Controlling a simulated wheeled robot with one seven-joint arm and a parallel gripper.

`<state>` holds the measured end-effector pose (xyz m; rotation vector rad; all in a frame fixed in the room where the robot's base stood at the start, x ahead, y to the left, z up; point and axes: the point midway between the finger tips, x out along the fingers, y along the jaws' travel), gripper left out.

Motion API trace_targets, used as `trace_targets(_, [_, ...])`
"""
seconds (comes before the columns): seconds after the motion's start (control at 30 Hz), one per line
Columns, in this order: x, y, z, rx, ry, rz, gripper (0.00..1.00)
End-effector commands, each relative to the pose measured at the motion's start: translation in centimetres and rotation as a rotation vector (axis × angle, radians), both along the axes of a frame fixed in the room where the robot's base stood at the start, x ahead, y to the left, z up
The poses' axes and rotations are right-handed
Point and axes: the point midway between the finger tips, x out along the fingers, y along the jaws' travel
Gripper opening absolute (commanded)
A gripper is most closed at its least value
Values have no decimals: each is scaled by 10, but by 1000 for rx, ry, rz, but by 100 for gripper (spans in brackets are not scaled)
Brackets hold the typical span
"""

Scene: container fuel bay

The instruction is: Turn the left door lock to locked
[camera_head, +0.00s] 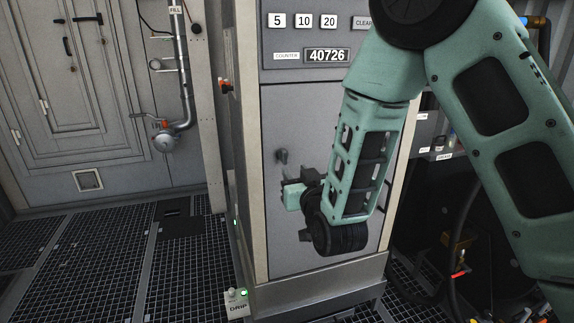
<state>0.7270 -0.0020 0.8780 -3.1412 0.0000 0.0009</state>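The grey cabinet door (285,105) fills the lower front of the dispenser. A small dark lock handle (282,156) sits on the door's left part. It looks roughly upright, with its lower end near my gripper. My gripper (288,183) is in front of the door, just below the lock handle in the picture. I cannot tell whether it touches the handle. Its fingers are small, dark and partly hidden by the wrist, so their opening cannot be made out. My green arm covers the right part of the door, and no second lock shows.
Above the door is a panel with 5, 10 and 20 buttons and a counter (327,56) reading 40726. A small DRIP box (237,302) with a green light stands at the cabinet's lower left corner. Grating floor (100,260) lies open on the left. A hose hangs at right.

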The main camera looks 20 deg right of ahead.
Motion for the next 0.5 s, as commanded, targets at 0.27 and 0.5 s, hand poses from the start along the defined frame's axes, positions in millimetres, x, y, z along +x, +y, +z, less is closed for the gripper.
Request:
trace_targets(0.27, [54, -1, 1, 0, -2, -2, 33])
trace_targets(0.5, [76, 0, 1, 0, -1, -1, 33])
